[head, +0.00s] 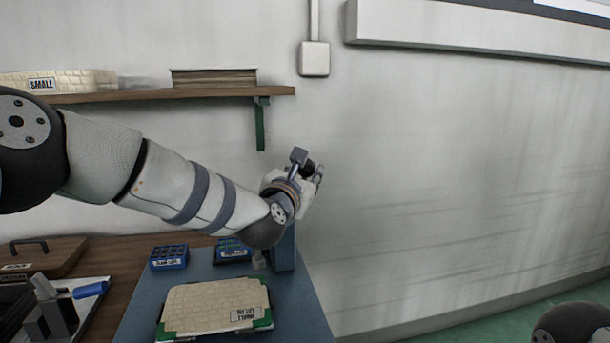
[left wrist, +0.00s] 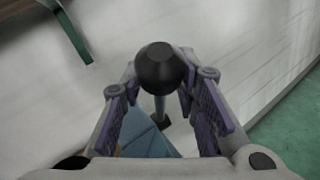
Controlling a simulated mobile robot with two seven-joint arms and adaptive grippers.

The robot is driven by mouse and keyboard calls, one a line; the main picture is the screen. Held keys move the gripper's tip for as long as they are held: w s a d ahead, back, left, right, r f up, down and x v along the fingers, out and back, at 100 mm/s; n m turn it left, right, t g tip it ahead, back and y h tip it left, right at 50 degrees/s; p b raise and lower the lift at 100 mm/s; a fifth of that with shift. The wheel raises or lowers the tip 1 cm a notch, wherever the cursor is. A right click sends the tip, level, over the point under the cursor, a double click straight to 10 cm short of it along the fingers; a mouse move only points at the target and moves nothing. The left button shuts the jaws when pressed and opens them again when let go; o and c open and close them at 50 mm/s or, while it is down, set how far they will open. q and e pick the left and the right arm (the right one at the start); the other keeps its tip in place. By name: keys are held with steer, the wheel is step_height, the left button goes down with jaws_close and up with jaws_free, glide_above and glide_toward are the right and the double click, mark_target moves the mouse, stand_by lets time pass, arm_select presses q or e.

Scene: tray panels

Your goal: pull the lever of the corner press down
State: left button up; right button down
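The corner press stands at the back of the blue-grey bench; its blue post (head: 285,250) shows partly, behind my left arm. Its lever ends in a round black knob (left wrist: 160,68). In the left wrist view the lever's rod (left wrist: 160,108) runs down behind the knob toward the blue press. The knob is raised above the post. My left gripper (head: 309,166) is at the knob, with one finger on each side. In the left wrist view the fingers (left wrist: 160,90) flank it closely; whether the pads press on it I cannot tell. My right gripper is out of view.
A cream panel with green corners (head: 215,308) lies on the bench (head: 300,315). Blue bins (head: 169,258) stand behind it. A clamp with a blue handle (head: 88,290) is at the left. A shelf (head: 200,94) hangs above my arm. Right of the press is bare wall.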

arm_select(q)
jaws_close()
steer(key=shift+f, duration=0.1)
